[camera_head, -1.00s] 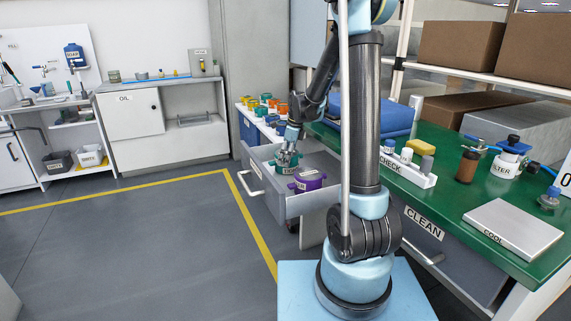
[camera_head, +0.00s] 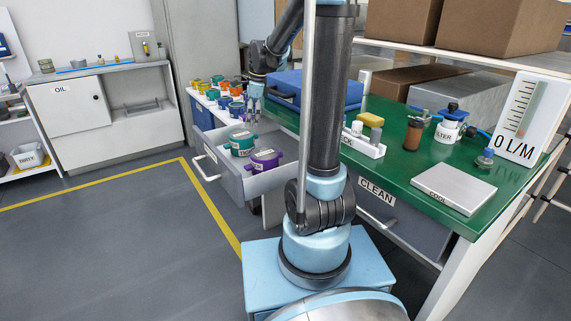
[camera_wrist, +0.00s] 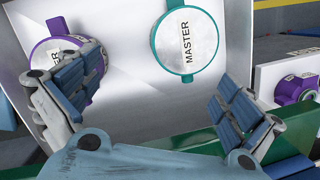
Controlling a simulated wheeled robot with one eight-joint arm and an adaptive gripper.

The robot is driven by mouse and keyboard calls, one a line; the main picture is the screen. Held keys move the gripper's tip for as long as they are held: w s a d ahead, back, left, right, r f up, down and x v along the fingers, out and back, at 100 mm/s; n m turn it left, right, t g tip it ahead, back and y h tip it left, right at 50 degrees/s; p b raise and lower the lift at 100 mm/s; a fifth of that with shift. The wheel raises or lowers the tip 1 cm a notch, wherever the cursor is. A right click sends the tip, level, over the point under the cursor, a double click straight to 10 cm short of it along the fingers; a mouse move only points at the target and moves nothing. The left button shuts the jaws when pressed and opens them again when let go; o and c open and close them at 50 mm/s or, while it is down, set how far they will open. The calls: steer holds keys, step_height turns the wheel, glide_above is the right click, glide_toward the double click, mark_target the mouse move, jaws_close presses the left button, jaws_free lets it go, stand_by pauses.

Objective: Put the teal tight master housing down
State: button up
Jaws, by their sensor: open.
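The teal tight master housing (camera_head: 243,143) stands upright in the open grey drawer (camera_head: 213,178). In the wrist view its white top (camera_wrist: 188,44) reads MASTER. A purple housing (camera_head: 265,160) stands close beside it in the drawer, and it also shows at the left in the wrist view (camera_wrist: 38,52). My gripper (camera_head: 254,103) is above the drawer, clear of both housings. In the wrist view my gripper (camera_wrist: 157,95) has its two fingers wide apart with nothing between them. The left finger covers part of the purple housing.
A white rack of coloured housings (camera_head: 199,97) is behind the drawer. The green bench (camera_head: 395,165) holds a blue case (camera_head: 318,90), a CHECK block (camera_head: 362,145) and a COOL plate (camera_head: 453,189). The floor left of the drawer is clear.

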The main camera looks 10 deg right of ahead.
steer(key=s+d+n, duration=0.2)
steer(key=s, duration=0.3)
steer(key=s+d+n, duration=0.2)
steer(key=s+n, duration=0.1)
steer(key=s, duration=0.2)
steer(key=s+d+n+h, duration=0.1)
steer(key=s+d+n, duration=0.1)
steer(key=s, duration=0.4)
steer(key=shift+d+n+t, duration=0.4)
steer(key=shift+n, duration=0.3)
steer(key=s+d+f+n, duration=0.2)
steer(key=s+f+n, duration=0.2)
steer(key=s, duration=0.3)
steer(key=s+d+f+n+h, duration=0.1)
steer(key=s+d+f+n, duration=0.2)
steer(key=s+f+n, duration=0.2)
steer(key=s+n, duration=0.1)
steer(key=s, duration=0.2)
steer(key=shift+d+t, duration=0.15)
steer(key=shift+t, duration=0.15)
steer(key=shift+w+f, duration=0.15)
steer(key=shift+w, duration=0.25)
